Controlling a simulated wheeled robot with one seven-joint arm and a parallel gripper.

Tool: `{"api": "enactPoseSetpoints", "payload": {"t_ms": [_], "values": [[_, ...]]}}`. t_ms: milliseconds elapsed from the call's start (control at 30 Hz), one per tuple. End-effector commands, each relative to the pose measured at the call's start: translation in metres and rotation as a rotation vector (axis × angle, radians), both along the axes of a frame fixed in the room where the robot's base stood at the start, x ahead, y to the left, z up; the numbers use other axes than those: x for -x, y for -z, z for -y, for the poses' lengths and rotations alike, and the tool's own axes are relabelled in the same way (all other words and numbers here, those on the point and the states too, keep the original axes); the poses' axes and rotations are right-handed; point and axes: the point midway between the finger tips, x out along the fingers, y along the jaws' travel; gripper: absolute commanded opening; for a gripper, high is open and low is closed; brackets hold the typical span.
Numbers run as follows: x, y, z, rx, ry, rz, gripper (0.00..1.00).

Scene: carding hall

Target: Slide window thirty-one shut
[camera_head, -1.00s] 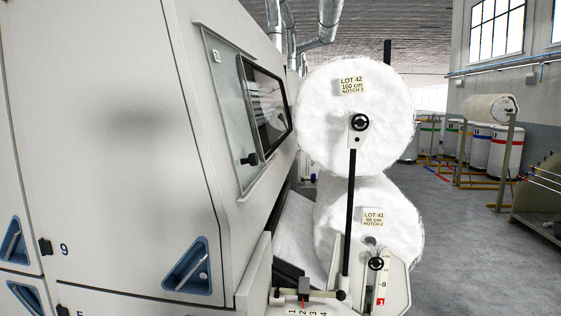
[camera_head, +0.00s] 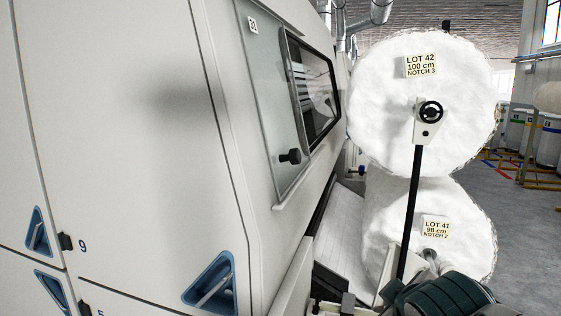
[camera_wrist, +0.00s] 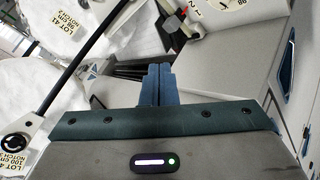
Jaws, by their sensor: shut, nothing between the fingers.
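Window thirty-one is a greyish glass pane (camera_head: 262,95) on the slanted side of the pale machine, with a small number plate (camera_head: 252,25) at its top left that seems to read 31. A black knob (camera_head: 290,156) sits low on the pane. The pane stands to the left of a dark-framed opening (camera_head: 315,95), through which the machine's inside shows. My gripper (camera_wrist: 158,72) is shut and empty in the wrist view, its blue fingers together. The wrist view does not show the window pane. In the head view the fingers are not visible.
Two large white rolls, lot 42 (camera_head: 424,125) above lot 41 (camera_head: 400,215), stand right of the window, with a black upright rod (camera_head: 409,210) in front. Part of my arm (camera_head: 440,298) is low, below the rolls. Open floor (camera_head: 525,215) lies at the far right.

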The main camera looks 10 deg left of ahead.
Motion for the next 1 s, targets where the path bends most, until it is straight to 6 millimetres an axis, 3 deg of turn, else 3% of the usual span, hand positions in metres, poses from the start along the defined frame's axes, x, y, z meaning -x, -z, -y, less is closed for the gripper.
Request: {"api": "enactPoseSetpoints", "payload": {"t_ms": [33, 200, 300, 400, 633, 1000], "values": [[-0.007, -0.031, -0.025, 0.057, -0.138, 0.121, 0.00], [-0.004, -0.128, -0.098, 0.245, -0.529, 0.520, 0.00], [0.013, -0.170, -0.130, 0.326, -0.689, 0.706, 0.00], [0.029, -0.197, -0.150, 0.381, -0.791, 0.836, 0.00], [0.038, -0.215, -0.167, 0.426, -0.863, 0.935, 0.00], [-0.001, -0.212, -0.198, 0.426, -0.860, 0.929, 0.00]]}}
